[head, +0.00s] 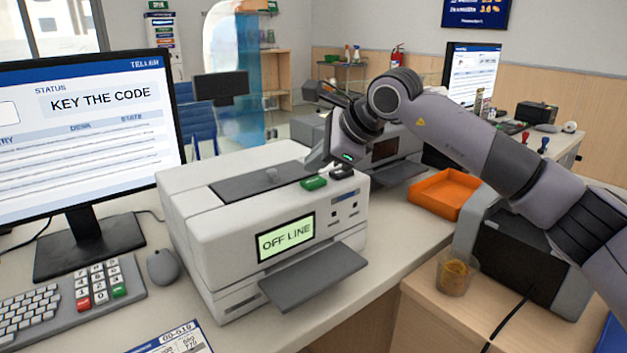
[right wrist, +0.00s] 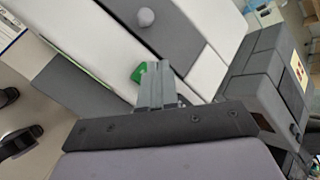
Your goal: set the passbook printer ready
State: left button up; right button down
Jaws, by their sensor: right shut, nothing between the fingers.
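The passbook printer (head: 235,215) is a pale grey box on the counter. Its lit display (head: 286,238) reads "OFF LINE". A dark grey tray (head: 314,275) sticks out from its front. A green button (head: 313,183) sits on its top near the front right edge; it also shows in the right wrist view (right wrist: 137,73). My right gripper (head: 342,172) is shut and empty, pointing down just right of the green button. In the right wrist view its fingers (right wrist: 156,72) partly cover the button; I cannot tell whether they touch. My left gripper is not in view.
A monitor (head: 85,130) reads "KEY THE CODE". A keypad (head: 100,283) with red and green keys and a mouse (head: 163,267) lie left of the printer. An orange tray (head: 447,193), a cup (head: 455,275) and a second machine (head: 395,150) stand to the right.

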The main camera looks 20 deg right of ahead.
jog(key=shift+f, duration=0.15)
jog(key=shift+f, duration=0.2)
jog(key=shift+f+b, duration=0.1)
jog(key=shift+b, duration=0.25)
jog(key=shift+f+b, duration=0.3)
jog(key=shift+f, duration=0.2)
dwell(0.6)
jog(key=shift+r, duration=0.1)
jog(key=shift+r+p, duration=0.4)
jog(key=shift+r, duration=0.4)
jog(key=shift+p, duration=0.3)
